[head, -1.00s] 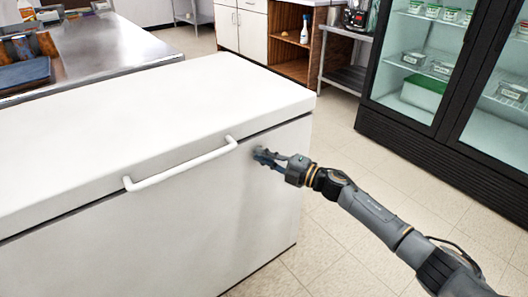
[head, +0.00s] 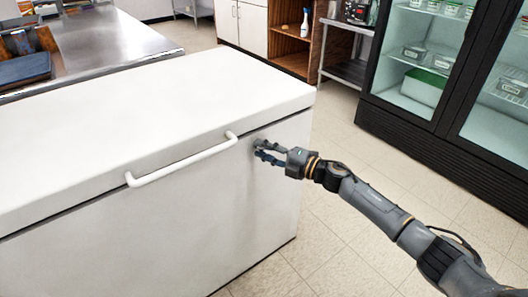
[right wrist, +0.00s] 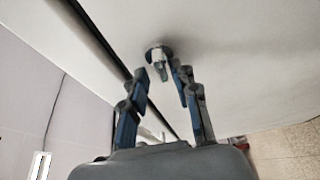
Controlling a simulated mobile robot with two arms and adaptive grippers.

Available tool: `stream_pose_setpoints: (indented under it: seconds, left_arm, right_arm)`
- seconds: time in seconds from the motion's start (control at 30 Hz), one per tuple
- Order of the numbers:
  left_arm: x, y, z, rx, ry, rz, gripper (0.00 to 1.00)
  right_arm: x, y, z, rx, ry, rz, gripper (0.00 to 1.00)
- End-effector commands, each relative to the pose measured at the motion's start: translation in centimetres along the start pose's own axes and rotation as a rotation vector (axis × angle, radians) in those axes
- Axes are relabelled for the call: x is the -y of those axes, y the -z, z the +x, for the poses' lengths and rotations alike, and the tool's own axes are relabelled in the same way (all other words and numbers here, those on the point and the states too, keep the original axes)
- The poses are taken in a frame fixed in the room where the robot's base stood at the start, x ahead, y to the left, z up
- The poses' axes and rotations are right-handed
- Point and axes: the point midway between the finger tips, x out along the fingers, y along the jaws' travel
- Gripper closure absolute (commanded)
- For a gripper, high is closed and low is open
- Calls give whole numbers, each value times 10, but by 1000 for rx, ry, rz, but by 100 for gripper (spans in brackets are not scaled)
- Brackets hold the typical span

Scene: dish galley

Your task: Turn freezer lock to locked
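The white chest freezer (head: 215,215) has a closed lid and a long handle (head: 185,162). Its lock shows in the right wrist view as a small round metal fitting with a stub (right wrist: 157,54) on the white front. In the head view the lock is a small grey spot (head: 259,143), partly hidden by my fingers. My right gripper (head: 260,152) is at the lock with its fingers parted. In the right wrist view the gripper (right wrist: 160,75) has a finger on either side of the stub's end, with gaps visible. My left gripper is not in view.
A steel counter (head: 110,40) stands behind the freezer at the left. A black glass-door fridge (head: 440,140) stands at the right. Tiled floor (head: 335,225) between them is clear. A spray bottle (head: 305,27) stands on a wooden shelf at the back.

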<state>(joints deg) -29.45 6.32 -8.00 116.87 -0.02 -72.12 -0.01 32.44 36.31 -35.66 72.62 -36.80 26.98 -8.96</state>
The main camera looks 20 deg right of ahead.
Motion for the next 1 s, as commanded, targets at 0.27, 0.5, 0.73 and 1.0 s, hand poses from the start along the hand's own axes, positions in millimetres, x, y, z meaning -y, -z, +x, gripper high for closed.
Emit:
stream_pose_setpoints:
  seconds: [0.27,0.5,0.73,1.0]
  left_arm:
    - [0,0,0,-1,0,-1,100]
    - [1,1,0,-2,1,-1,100]
    - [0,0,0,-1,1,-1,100]
    - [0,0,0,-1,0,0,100]
  right_arm:
    - [1,-4,-1,11,2,0,68]
    - [3,-3,-21,8,6,0,68]
    - [4,-2,-71,8,8,2,68]
    - [2,-3,-113,10,5,2,68]
